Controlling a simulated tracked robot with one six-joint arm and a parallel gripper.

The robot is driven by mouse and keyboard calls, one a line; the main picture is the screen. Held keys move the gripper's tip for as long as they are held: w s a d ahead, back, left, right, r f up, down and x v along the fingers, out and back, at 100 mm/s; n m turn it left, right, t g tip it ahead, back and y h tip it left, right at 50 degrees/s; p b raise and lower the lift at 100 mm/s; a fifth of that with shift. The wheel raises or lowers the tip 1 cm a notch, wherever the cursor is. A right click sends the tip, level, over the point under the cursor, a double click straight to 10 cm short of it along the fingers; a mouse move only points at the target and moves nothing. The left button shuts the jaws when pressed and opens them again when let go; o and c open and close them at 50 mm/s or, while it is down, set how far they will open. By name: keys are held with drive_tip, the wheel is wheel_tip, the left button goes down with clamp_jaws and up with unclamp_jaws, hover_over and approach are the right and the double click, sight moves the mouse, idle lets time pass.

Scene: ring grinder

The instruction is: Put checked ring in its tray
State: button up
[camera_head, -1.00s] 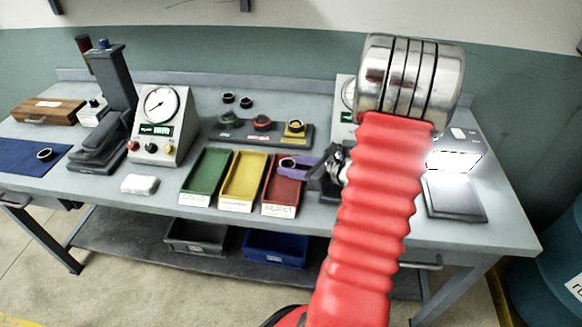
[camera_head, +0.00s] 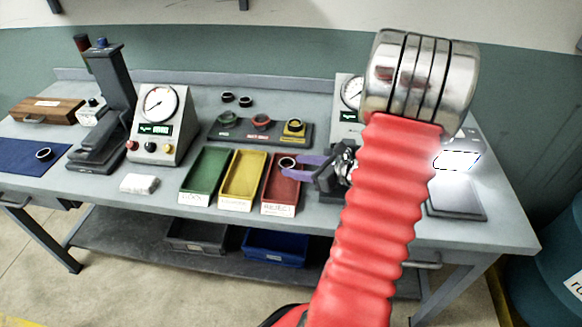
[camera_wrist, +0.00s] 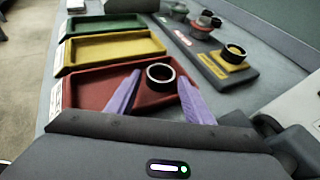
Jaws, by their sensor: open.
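A dark ring with a pale inside (camera_head: 287,163) is at the far end of the red tray (camera_head: 281,190), whose front label reads REJECT. In the wrist view the ring (camera_wrist: 161,76) appears to lie on the floor of the red tray (camera_wrist: 90,92), near its right wall. My gripper (camera_head: 299,168) is open at the tray's right side. In the wrist view its purple fingers (camera_wrist: 160,80) stand wide on either side of the ring, with visible gaps. The green tray (camera_head: 206,172) and yellow tray (camera_head: 244,175) look empty.
A dark stand with colour-marked ring places (camera_head: 262,133) is behind the trays. Two dark rings (camera_head: 237,99) lie farther back. Another ring (camera_head: 44,154) lies on the blue mat.

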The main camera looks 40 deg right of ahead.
drive_tip(key=v, duration=0.9)
drive_tip(key=shift+s+r, duration=0.1)
drive_tip(key=shift+s, duration=0.1)
idle(0.4)
